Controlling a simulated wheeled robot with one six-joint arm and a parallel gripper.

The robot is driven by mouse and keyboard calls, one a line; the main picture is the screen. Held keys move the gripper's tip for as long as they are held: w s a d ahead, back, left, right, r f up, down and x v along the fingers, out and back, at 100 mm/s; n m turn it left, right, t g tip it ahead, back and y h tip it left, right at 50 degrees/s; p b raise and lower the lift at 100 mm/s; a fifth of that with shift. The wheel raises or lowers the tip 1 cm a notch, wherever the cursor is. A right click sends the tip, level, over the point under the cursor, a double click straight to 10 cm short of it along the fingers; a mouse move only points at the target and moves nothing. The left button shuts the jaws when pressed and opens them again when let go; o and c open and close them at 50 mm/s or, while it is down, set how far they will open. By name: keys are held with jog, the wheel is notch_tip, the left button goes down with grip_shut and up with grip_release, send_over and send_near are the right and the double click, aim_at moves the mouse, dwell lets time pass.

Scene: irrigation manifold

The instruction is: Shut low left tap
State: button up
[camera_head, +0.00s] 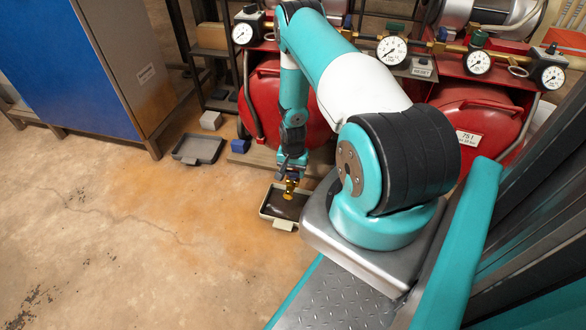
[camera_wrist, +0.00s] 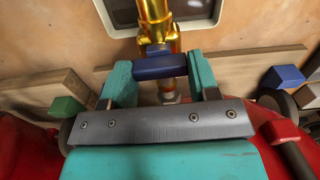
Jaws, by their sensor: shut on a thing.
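The low left tap is a brass tap (camera_head: 290,188) under my arm's end in the head view, above a tray. In the wrist view its brass body (camera_wrist: 154,22) runs up to the top edge. Its blue handle (camera_wrist: 160,67) lies across the line of the brass body. My gripper (camera_wrist: 158,72) has its two teal fingers on either end of the blue handle, shut on it. In the head view my gripper (camera_head: 290,166) points down at the tap, and the handle is mostly hidden there.
A dark-filled tray (camera_head: 270,208) sits on the floor below the tap. Another grey tray (camera_head: 199,149) and a blue block (camera_head: 240,146) lie to its left. Red tanks (camera_head: 478,118) and several gauges (camera_head: 392,49) stand behind. Open floor lies at left front.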

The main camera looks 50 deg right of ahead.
aim_at(293, 172)
jog(key=shift+m, duration=0.3)
jog(key=o, duration=0.9)
notch_tip(293, 172, up, 18)
jog(key=p, duration=0.7)
jog(key=shift+f, duration=0.25)
